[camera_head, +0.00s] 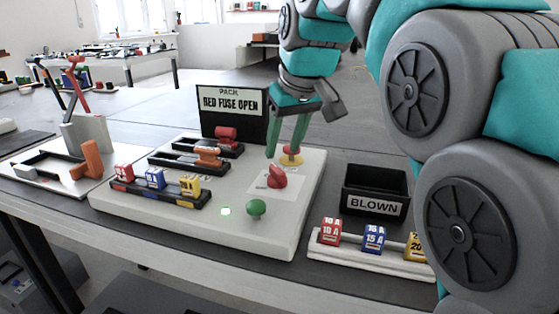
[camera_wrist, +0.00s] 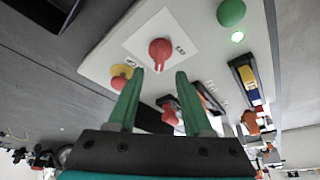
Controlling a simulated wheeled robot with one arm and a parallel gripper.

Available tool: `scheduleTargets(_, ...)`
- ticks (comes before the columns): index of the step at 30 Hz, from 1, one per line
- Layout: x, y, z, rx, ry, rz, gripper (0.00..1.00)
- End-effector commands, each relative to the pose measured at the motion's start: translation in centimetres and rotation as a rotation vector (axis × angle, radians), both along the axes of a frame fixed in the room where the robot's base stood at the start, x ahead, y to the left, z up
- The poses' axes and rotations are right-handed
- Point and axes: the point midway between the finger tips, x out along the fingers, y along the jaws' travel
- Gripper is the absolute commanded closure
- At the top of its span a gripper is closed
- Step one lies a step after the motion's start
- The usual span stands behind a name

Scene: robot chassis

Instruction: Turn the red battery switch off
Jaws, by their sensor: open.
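The red battery switch (camera_head: 277,177) is a red knob on a pale label square on the white board (camera_head: 235,240). It also shows in the wrist view (camera_wrist: 161,52), just beyond the fingertips, with its narrow end toward my gripper. The lettering beside it is too small to read. My gripper (camera_head: 286,151) has green fingers, open and pointing down, above and behind the knob. In the wrist view the fingers (camera_wrist: 160,73) stand apart with nothing held between them. I cannot tell whether a fingertip touches the board.
A red button on a yellow base (camera_head: 291,152) sits close behind the knob, by the fingers. A green knob (camera_head: 256,208) and lit green lamp (camera_head: 225,211) are in front. Fuse holders (camera_head: 160,192) lie left. A black "BLOWN" bin (camera_head: 374,188) and fuse rail (camera_head: 365,258) stand right.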

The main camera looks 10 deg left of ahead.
Motion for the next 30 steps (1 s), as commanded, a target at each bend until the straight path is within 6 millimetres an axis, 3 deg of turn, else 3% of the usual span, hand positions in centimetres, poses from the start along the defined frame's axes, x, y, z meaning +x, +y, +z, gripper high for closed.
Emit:
scheduleTargets(12,1.5,1.2,-4.8,-0.001,0.001,0.0,0.5)
scheduleTargets(25,1.9,1.4,-5.5,0.001,-0.003,0.001,0.5)
scheduleTargets(30,1.9,1.4,-5.5,0.001,-0.003,0.0,0.69)
